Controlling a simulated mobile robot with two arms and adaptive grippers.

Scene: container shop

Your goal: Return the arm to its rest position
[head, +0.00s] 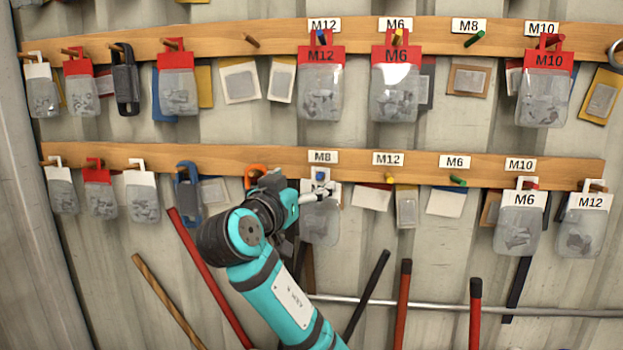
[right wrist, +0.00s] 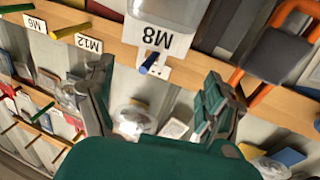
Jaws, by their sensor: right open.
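My right arm, teal and dark grey, rises from the bottom centre in the head view. Its gripper (head: 312,194) is at the lower rail, in front of the peg under the M8 sign (head: 323,157). A clear bag with a white header (head: 321,226) hangs there, partly hidden by the gripper. In the right wrist view, which is upside down, the fingers of the gripper (right wrist: 158,78) are spread apart. The bag's M8 header (right wrist: 155,37) hangs on a blue peg (right wrist: 150,62) beyond the fingers. My left gripper is not in view.
The upper wooden rail (head: 218,46) and lower wooden rail (head: 225,158) carry several bags on pegs. An orange-handled padlock (right wrist: 275,55) hangs beside the M8 peg.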

